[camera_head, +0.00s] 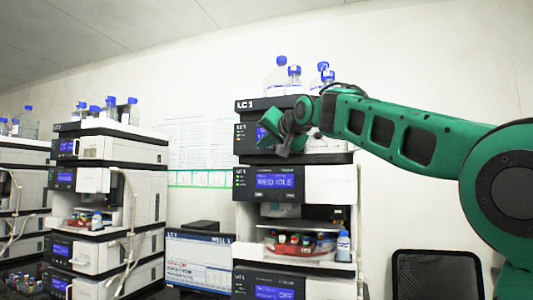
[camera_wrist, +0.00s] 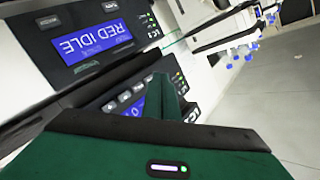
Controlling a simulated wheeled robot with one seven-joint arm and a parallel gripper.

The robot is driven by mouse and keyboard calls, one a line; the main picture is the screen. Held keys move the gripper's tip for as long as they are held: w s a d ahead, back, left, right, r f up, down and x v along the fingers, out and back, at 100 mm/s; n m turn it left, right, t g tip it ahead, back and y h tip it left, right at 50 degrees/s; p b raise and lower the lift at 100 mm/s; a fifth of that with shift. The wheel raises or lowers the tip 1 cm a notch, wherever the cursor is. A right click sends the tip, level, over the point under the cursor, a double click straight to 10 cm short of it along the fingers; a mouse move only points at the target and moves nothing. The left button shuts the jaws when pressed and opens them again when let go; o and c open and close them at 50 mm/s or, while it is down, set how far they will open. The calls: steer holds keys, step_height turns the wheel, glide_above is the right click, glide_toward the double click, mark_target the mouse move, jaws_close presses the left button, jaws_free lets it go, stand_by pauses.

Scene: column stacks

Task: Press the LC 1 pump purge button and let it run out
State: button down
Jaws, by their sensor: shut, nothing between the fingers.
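The LC 1 stack (camera_head: 283,107) stands right of centre in the head view, its label on the top front edge. The module below that edge has a blue display (camera_head: 262,134), partly covered by my gripper (camera_head: 284,143). My gripper is shut and empty, in front of that module's face. In the wrist view the dark green fingers (camera_wrist: 160,92) lie over the panel beside a blue display (camera_wrist: 137,107) and a row of small buttons (camera_wrist: 124,96). I cannot tell whether a fingertip touches a button. I cannot make out the purge button's label.
The module below shows "RED IDLE" (camera_head: 275,181). Clear bottles with blue caps (camera_head: 276,76) stand on top of the stack. Another instrument stack (camera_head: 108,165) is at left, with a monitor (camera_head: 200,261) between. A black mesh chair (camera_head: 437,275) is at lower right.

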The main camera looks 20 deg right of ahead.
steer(key=w+d, duration=0.2)
steer(key=w, duration=0.1)
steer(key=shift+w+d, duration=0.2)
steer(key=shift+d, duration=0.05)
steer(key=shift+d, duration=0.1)
stand_by(1.9)
steer(key=shift+w+d, duration=0.2)
steer(key=shift+w+d, duration=0.2)
steer(key=shift+w, duration=0.15)
stand_by(0.9)
steer(key=shift+s, duration=0.1)
steer(key=shift+s+a, duration=0.5)
steer(key=shift+s, duration=0.1)
stand_by(0.3)
